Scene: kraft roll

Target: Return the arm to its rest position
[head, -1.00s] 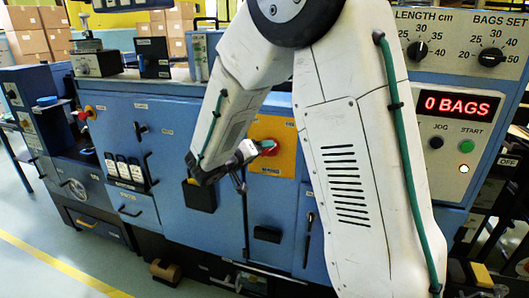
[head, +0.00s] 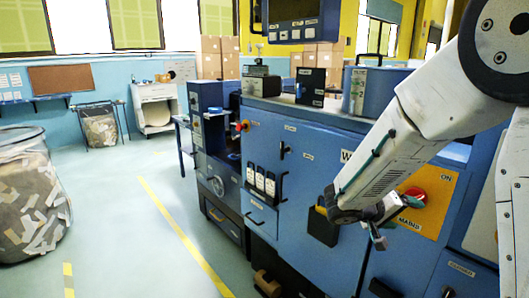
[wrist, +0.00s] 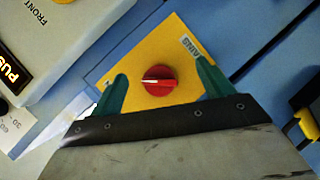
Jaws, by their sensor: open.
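My white arm reaches in from the right of the head view, bent downward in front of the blue machine (head: 325,150). My gripper (head: 395,222) hangs at its end, small in this view, in front of the machine's yellow switch plate. In the wrist view my gripper (wrist: 158,92) shows two green fingers spread wide apart with nothing between them. Beyond them is a red rotary knob (wrist: 158,80) on the yellow plate (wrist: 185,50). The knob also shows in the head view (head: 415,196), just up and right of the gripper. The gap between fingers and knob is hard to judge.
A bin of paper scraps (head: 30,195) stands at the far left. A white cabinet (head: 155,108) and cardboard boxes (head: 217,58) are at the back. A yellow line (head: 185,235) runs along the floor.

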